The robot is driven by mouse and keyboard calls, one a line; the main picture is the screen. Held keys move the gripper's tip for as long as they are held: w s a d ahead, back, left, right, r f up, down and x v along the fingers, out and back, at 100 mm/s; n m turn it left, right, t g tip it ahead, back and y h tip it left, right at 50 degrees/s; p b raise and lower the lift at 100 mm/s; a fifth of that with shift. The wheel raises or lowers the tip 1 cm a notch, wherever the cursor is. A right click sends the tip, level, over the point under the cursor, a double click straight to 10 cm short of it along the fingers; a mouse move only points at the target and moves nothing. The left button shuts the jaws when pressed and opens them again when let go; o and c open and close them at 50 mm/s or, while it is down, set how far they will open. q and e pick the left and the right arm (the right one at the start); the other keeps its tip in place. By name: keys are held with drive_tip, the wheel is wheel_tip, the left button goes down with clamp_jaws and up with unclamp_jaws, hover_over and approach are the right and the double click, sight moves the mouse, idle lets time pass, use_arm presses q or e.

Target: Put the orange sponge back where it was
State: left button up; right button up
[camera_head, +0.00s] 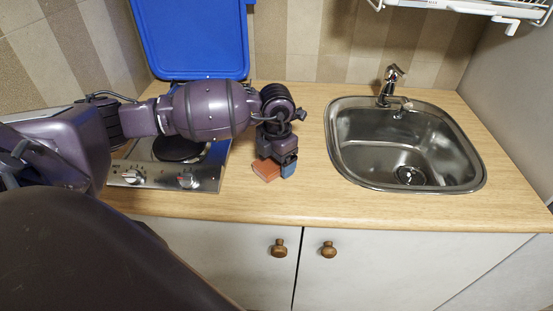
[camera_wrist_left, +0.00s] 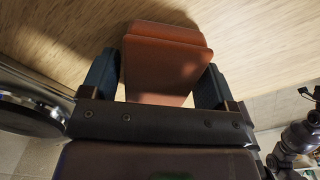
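The orange sponge (camera_head: 266,169) is at the worktop, just right of the hob, in the head view. In the left wrist view the sponge (camera_wrist_left: 165,68) fills the space between the two blue fingers of my left gripper (camera_wrist_left: 160,85), with a finger against each side. My left gripper (camera_head: 279,166) points down and looks shut on it. I cannot tell whether the sponge's underside touches the worktop. The blue hob lid (camera_head: 195,40) stands upright behind the hob (camera_head: 130,174).
A steel sink (camera_head: 375,150) with a tap (camera_head: 391,85) is set into the worktop (camera_head: 310,200) to the right. My left arm hides much of the hob. The worktop between sponge and sink is clear. A white rack (camera_head: 470,8) hangs above the sink.

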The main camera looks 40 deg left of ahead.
use_arm(q)
drive_tip(key=shift+o, duration=0.7)
wheel_tip(320, 180, up, 12)
drive_tip(key=shift+p, duration=0.35)
drive_tip(key=shift+r, duration=0.1)
